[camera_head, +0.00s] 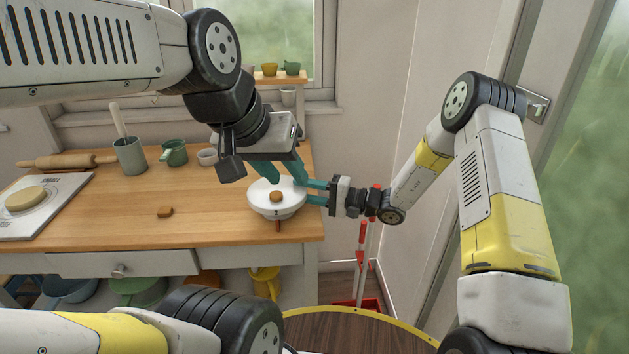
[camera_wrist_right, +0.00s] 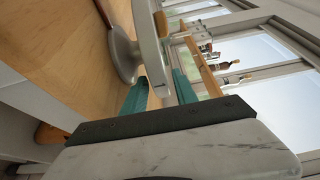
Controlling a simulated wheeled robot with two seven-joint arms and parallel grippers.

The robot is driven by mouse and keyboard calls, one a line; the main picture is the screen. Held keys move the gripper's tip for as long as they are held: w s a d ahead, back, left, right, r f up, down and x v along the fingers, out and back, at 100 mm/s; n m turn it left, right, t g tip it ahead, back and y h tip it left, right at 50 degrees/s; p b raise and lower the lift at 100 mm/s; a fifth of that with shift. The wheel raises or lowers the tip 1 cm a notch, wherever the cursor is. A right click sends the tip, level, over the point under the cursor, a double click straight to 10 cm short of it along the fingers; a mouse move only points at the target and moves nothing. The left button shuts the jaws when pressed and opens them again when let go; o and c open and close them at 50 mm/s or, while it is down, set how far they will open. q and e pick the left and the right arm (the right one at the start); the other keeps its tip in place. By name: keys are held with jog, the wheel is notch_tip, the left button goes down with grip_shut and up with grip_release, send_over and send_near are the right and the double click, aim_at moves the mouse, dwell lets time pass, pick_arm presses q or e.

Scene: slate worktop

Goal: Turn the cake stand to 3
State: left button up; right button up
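The white cake stand (camera_head: 262,209) stands near the right end of the wooden worktop with a small brown cake (camera_head: 276,196) on top. A dark figure, apparently 2, faces front on its rim, above a small brown marker (camera_head: 278,226) on the worktop. My right gripper (camera_head: 312,192) is at the stand's right edge. In the right wrist view, the stand's plate (camera_wrist_right: 150,45) reaches between the parted teal fingers (camera_wrist_right: 160,90), with a gap on one side. My left gripper (camera_head: 287,178) is open and empty, above and behind the stand.
A small brown block (camera_head: 165,211) lies left of the stand. A board with a round pale item (camera_head: 27,197), a rolling pin (camera_head: 65,161), a grey pot (camera_head: 130,156) and a green mug (camera_head: 174,152) are farther left and back. The worktop's front middle is clear.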

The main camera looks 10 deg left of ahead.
grip_shut()
dwell(1.2)
